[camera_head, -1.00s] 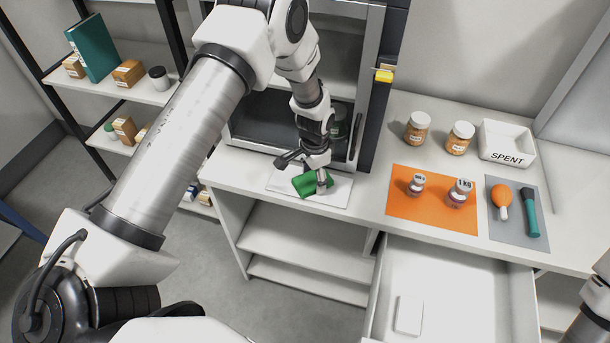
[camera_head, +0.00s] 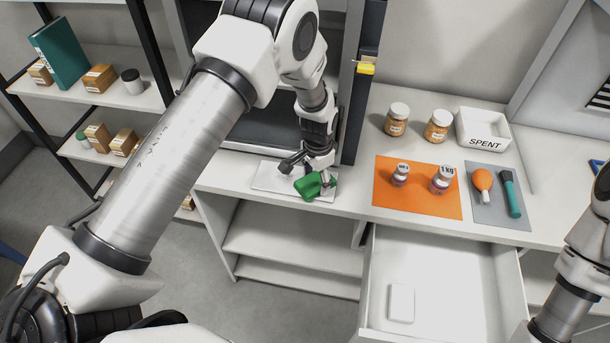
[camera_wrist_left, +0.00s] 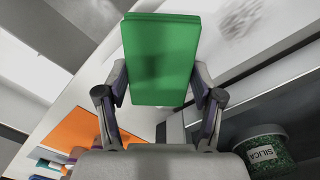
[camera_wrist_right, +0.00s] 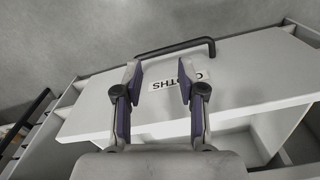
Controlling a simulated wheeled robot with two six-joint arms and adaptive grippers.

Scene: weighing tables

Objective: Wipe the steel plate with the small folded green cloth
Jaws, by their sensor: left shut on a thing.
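The small folded green cloth (camera_head: 308,186) is at the right end of the pale steel plate (camera_head: 268,178), which lies on the counter in front of the dark cabinet. My left gripper (camera_head: 325,180) is shut on the cloth, which also fills the top of the left wrist view (camera_wrist_left: 160,60) between the fingers. I cannot tell whether the cloth touches the plate or hangs just above it. My right gripper (camera_wrist_right: 158,75) is open and empty, over a drawer front labelled CLOTHS (camera_wrist_right: 225,75). It is out of the head view.
An orange mat (camera_head: 415,205) with two labelled weights lies right of the plate. A grey mat (camera_head: 500,217) holds an orange bulb and a teal tool. Two jars and a SPENT tray (camera_head: 482,142) stand behind. An open drawer (camera_head: 440,265) juts out below the counter.

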